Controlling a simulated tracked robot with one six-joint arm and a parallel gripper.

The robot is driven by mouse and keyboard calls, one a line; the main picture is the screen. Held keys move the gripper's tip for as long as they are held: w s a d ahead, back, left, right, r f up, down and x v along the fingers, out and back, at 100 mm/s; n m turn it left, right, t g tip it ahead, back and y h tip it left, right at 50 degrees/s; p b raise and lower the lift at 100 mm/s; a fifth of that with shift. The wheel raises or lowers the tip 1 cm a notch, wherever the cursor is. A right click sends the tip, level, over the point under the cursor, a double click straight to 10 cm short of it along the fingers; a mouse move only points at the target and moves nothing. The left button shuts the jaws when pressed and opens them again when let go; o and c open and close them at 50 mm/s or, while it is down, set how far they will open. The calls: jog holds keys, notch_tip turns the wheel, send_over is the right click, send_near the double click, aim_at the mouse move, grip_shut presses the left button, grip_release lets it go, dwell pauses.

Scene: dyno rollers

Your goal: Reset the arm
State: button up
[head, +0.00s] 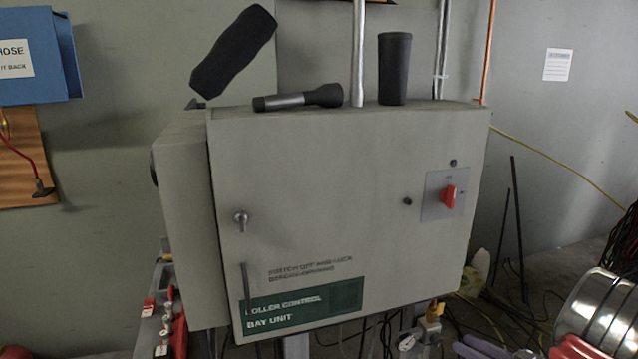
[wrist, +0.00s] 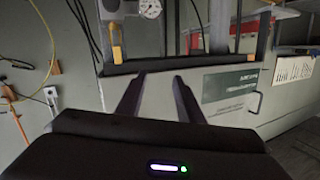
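My gripper (wrist: 158,80) shows in the wrist view. Its two dark fingers stand apart with nothing held between them, so it is open. Beyond the fingertips is the grey control cabinet (wrist: 215,115), which appears upside down in this view. I cannot tell the exact gap between fingertips and cabinet. There the cabinet (head: 340,190) stands upright in the middle, with a red rotary switch (head: 448,196) and a green label (head: 305,305).
A black flashlight (head: 298,98) lies and a black cup-like cylinder (head: 394,68) stands on the cabinet top. A dark tilted cylinder (head: 234,52) shows above its left end; its support is unclear. Metal rollers (head: 610,310) and cables lie at lower right. A blue box (head: 36,55) hangs left.

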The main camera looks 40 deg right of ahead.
jog(key=w+a+r+n+g+y, duration=0.1)
jog(key=w+a+r+g+y, duration=0.3)
jog(key=w+a, duration=0.65)
jog(key=w+a+r+n+g+y, duration=0.1)
jog(key=w+a+r+g+y, duration=0.25)
jog(key=w+a, duration=0.65)
jog(key=s+a+r+g+h, duration=0.1)
jog(key=s+a+r+h, duration=0.1)
jog(key=a, duration=0.8)
jog(key=s+a+r+g+h, duration=0.1)
jog(key=s+a+r+h, duration=0.1)
jog(key=a, duration=0.9)
jog(key=s+a+r+g+h, duration=0.1)
jog(key=s+a+r, duration=0.3)
jog(key=a, duration=0.6)
jog(key=shift+a+r+n+h, duration=0.15)
jog(key=shift+a+n+h, duration=0.25)
jog(key=shift+h, duration=0.45)
jog(key=shift+d, duration=0.2)
